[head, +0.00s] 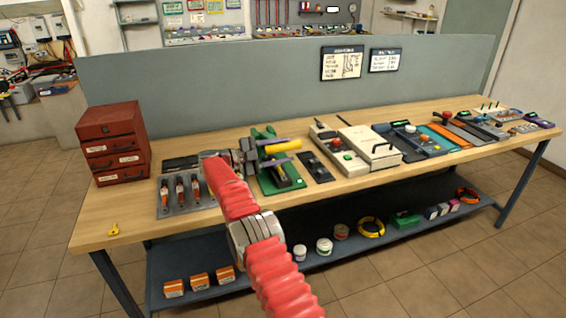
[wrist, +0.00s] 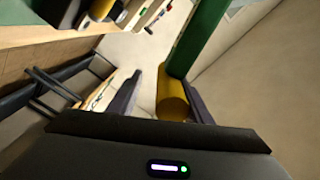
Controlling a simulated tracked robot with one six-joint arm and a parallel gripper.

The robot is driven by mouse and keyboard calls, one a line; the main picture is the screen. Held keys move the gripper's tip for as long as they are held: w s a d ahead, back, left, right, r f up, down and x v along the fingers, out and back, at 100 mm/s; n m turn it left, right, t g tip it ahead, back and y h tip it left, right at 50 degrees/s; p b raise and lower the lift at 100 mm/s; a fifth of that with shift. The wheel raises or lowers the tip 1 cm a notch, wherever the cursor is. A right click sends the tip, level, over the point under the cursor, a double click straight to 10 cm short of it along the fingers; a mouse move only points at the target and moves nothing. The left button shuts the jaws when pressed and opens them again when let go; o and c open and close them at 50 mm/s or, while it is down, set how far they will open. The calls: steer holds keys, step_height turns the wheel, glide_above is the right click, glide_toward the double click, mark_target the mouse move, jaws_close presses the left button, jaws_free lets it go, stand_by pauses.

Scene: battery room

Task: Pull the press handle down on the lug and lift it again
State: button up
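The green press (head: 278,183) stands on the workbench, left of its middle. In the wrist view my gripper (wrist: 160,100) is open, and the yellow handle (wrist: 172,97) lies between the fingers. The handle is close to the right finger, with a clear gap to the left one. The green lever (wrist: 198,38) runs up from the handle. I cannot make out the lug; my gripper covers part of the press.
A dark flat holder (head: 316,167) and a beige box (head: 368,147) stand to the right. A grey panel (head: 220,88) closes the bench's back.

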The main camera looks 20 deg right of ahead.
steer(key=shift+r, duration=1.15)
